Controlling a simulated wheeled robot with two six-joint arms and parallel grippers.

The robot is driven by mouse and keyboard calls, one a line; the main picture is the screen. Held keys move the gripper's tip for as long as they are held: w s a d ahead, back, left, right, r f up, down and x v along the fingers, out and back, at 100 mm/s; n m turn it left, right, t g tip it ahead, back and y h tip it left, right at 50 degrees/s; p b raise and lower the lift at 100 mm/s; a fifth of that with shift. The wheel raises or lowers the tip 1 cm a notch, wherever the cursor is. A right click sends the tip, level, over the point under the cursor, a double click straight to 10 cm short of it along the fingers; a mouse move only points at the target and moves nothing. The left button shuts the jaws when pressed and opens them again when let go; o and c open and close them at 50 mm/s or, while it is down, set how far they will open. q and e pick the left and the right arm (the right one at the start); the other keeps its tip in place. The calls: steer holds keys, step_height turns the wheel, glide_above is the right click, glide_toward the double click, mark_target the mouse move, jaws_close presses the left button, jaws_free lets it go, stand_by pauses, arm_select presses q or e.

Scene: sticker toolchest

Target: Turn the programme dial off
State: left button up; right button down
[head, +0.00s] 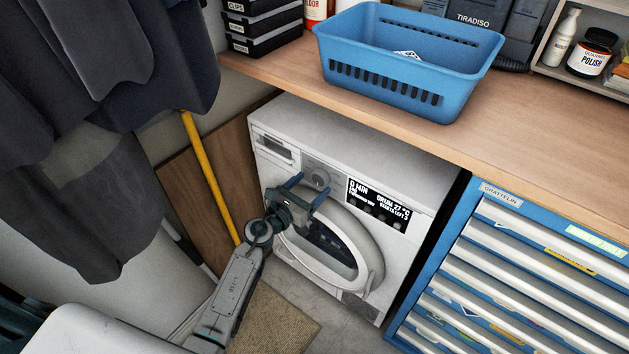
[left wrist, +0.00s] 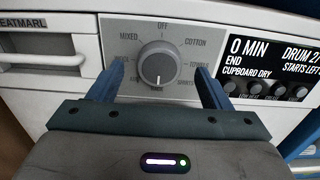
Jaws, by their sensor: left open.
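The programme dial (left wrist: 158,64) is a round grey knob on the machine's control panel; it also shows in the head view (head: 316,177). Its pale pointer mark faces down, away from the OFF label (left wrist: 162,26) at the top. My left gripper (left wrist: 160,70) is open, with one blue finger on each side of the dial's lower part. In the head view my left gripper (head: 308,189) is in front of the panel. I cannot tell whether the fingers touch the knob. My right gripper is in neither view.
The white machine (head: 345,148) stands under a wooden worktop (head: 520,130). Its display (head: 377,205) reads 0 MIN, END, CUPBOARD DRY. The round door (head: 370,255) lies below my gripper. A blue drawer chest (head: 455,240) stands right; a yellow pole (head: 208,175) and dark clothes (head: 90,150) are left.

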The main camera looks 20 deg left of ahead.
mark_target(320, 178)
arm_select(q)
steer(key=shift+x, duration=1.2)
steer(key=c, duration=1)
steer(key=shift+o, duration=0.2)
